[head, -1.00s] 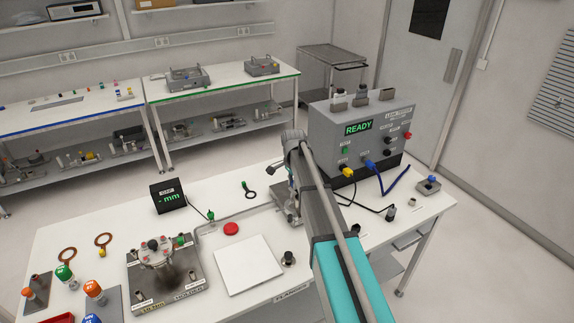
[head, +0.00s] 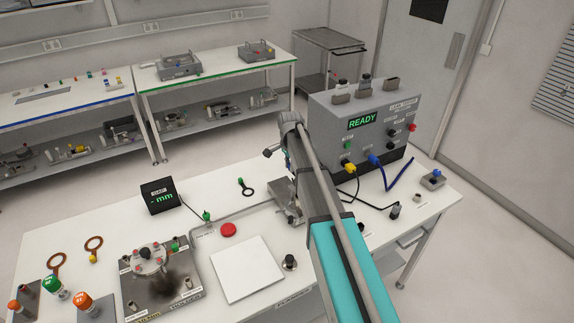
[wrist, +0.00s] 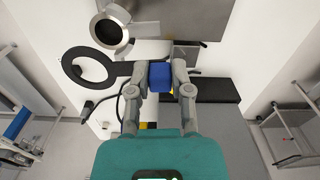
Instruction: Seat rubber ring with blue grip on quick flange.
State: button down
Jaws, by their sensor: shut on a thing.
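My gripper (wrist: 160,77) is shut on the blue grip (wrist: 160,73) of the rubber ring, seen in the wrist view. The flat black rubber ring (wrist: 69,68) extends to the left from the grip. A round metal flange (wrist: 111,28) with a dark opening lies just above and right of the ring in that picture, probably the quick flange. The ring is not centred over it; I cannot tell their height difference. In the head view my arm hides the gripper's fingers and most of the metal fixture (head: 284,196) there.
The grey leak tester (head: 362,125) reading READY stands right of my arm, with yellow and blue cables in front.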

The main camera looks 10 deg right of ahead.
jog(key=shift+a, duration=0.1)
jog(key=shift+f, duration=0.15)
jog(key=shift+f+b, duration=0.15)
jog(key=shift+b, duration=0.2)
jog(key=shift+f+b, duration=2.05)
jog(key=shift+f, duration=0.05)
jog(key=shift+f, duration=0.15)
jog(key=shift+f+b, duration=1.2)
jog(key=shift+b, duration=0.15)
dwell(1.8)
jog(key=shift+c, duration=2.3)
grip_release()
jog(key=shift+r, duration=0.1)
jog(key=shift+r+p, duration=3.45)
jog(key=shift+p, duration=0.05)
